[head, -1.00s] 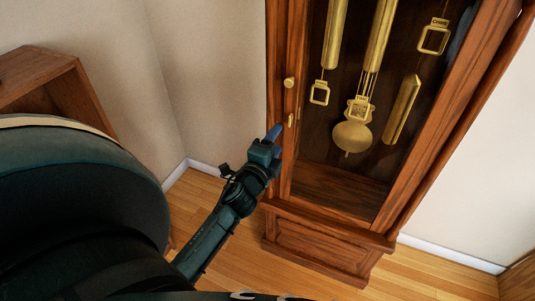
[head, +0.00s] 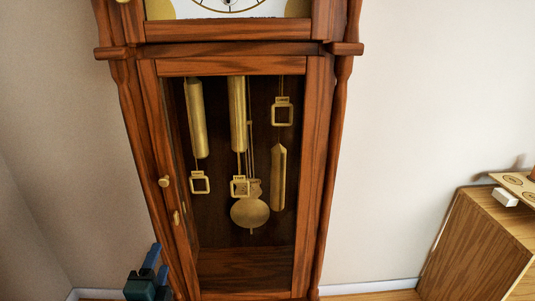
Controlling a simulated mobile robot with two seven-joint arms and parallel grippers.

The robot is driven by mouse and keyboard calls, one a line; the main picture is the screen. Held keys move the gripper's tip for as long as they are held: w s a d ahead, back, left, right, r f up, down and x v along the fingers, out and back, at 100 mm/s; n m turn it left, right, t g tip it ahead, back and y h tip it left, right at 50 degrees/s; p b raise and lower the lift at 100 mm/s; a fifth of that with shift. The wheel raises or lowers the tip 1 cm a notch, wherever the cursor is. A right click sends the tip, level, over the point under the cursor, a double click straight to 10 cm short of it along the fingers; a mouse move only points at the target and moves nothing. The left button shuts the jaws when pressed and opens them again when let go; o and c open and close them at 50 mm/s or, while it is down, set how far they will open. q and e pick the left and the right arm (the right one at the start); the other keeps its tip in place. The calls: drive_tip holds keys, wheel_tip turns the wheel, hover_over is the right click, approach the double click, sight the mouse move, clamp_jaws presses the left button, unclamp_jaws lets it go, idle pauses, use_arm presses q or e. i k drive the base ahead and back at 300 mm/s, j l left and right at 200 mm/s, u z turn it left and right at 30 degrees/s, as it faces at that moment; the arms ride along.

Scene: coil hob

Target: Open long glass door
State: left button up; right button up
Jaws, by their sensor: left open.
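The long glass door (head: 315,150) is the tall wood-framed lower door of a grandfather clock and looks shut. Its round brass knob (head: 164,181) is on the left stile, with a small brass fitting (head: 176,217) below it. Brass weights and a round pendulum (head: 250,212) show through the glass. My left gripper (head: 156,262) is at the bottom edge of the head view, open, with two blue fingers pointing up. It is below the knob and apart from it in the picture. Most of the left arm is out of frame. My right gripper is not in view.
The clock's upper section has its own small door with a white dial (head: 230,5). A wooden cabinet (head: 480,245) stands at the right with small items on top. Bare wall (head: 400,130) lies between clock and cabinet.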

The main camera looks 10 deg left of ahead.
sight(149, 70)
drive_tip(key=k+l, duration=0.15)
drive_tip(key=k, duration=0.35)
drive_tip(key=k+l, duration=0.2)
drive_tip(key=k, duration=0.25)
